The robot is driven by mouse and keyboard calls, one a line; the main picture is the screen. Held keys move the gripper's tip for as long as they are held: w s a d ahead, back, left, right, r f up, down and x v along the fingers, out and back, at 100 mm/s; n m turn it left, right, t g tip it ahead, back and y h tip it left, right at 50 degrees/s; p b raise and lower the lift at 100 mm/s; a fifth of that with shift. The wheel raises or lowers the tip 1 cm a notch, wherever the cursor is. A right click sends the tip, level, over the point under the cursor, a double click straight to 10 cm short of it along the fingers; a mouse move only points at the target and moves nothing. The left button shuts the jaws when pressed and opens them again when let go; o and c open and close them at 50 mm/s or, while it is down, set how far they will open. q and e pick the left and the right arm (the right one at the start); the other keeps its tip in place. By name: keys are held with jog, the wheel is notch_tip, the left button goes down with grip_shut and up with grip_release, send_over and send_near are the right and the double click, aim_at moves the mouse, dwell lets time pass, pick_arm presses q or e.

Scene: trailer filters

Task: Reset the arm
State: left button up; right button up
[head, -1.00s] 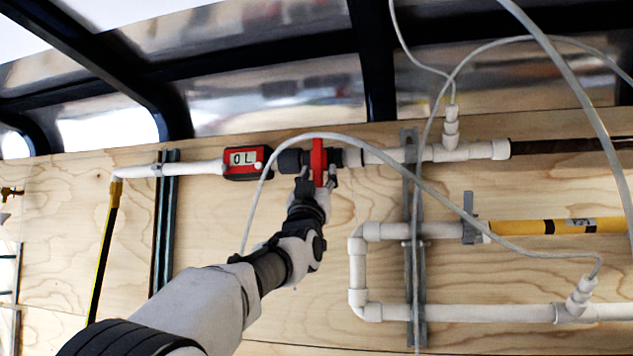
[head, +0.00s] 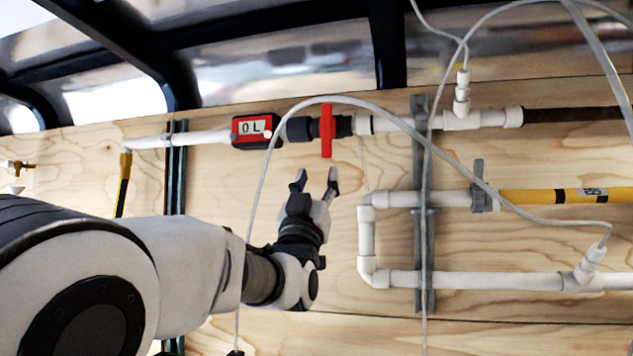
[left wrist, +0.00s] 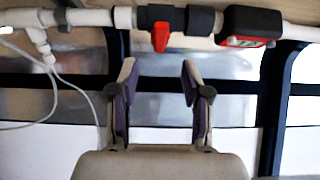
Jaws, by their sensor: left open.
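My left gripper (head: 316,182) is open and empty in the head view, below the red valve handle (head: 327,130) and apart from it. The handle stands upright, across the white pipe. In the left wrist view the open fingers (left wrist: 158,82) show with nothing between them, and the red handle (left wrist: 160,37) is beyond them. My left arm comes in from the lower left. My right gripper is in neither view.
A red meter (head: 254,130) reading "0 L" sits on the pipe left of the valve. A thin pale hose (head: 262,185) loops in front of the wall near my left wrist. White pipes (head: 470,281) and a yellow pipe (head: 545,196) run at the right. Bare plywood surrounds the gripper.

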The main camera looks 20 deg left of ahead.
pick_arm(q)
jog(key=w+a+f+g, duration=0.15)
jog(key=w+f, duration=0.25)
jog(key=f, duration=0.6)
jog(key=w+a+f+g, duration=0.1)
jog(key=w+f+g, duration=0.15)
jog(key=f, duration=0.65)
jog(key=w+a+f+g, duration=0.1)
jog(key=w+f, duration=0.4)
jog(key=f, duration=0.5)
jog(key=s+a+f+g+y, duration=0.1)
jog(key=s+f+g, duration=0.2)
jog(key=f, duration=1.2)
jog(key=s+a+f+g, duration=0.2)
jog(key=s+f+g, duration=0.1)
jog(key=f, duration=1.1)
jog(key=s+a+f+g, duration=0.1)
jog(key=s+f+g, duration=0.3)
jog(key=s+f, duration=0.65)
jog(key=s+a+f+g, duration=0.1)
jog(key=s+f+g, duration=0.3)
jog(key=s+f, duration=0.65)
jog(key=s+f+g, duration=0.3)
jog(key=s+g, duration=0.1)
jog(key=s, duration=0.9)
jog(key=s+d+f+g+h, duration=0.1)
jog(key=s+f+g, duration=0.3)
jog(key=s, duration=0.9)
jog(key=shift+d+h, duration=0.2)
jog(key=shift+h, duration=0.1)
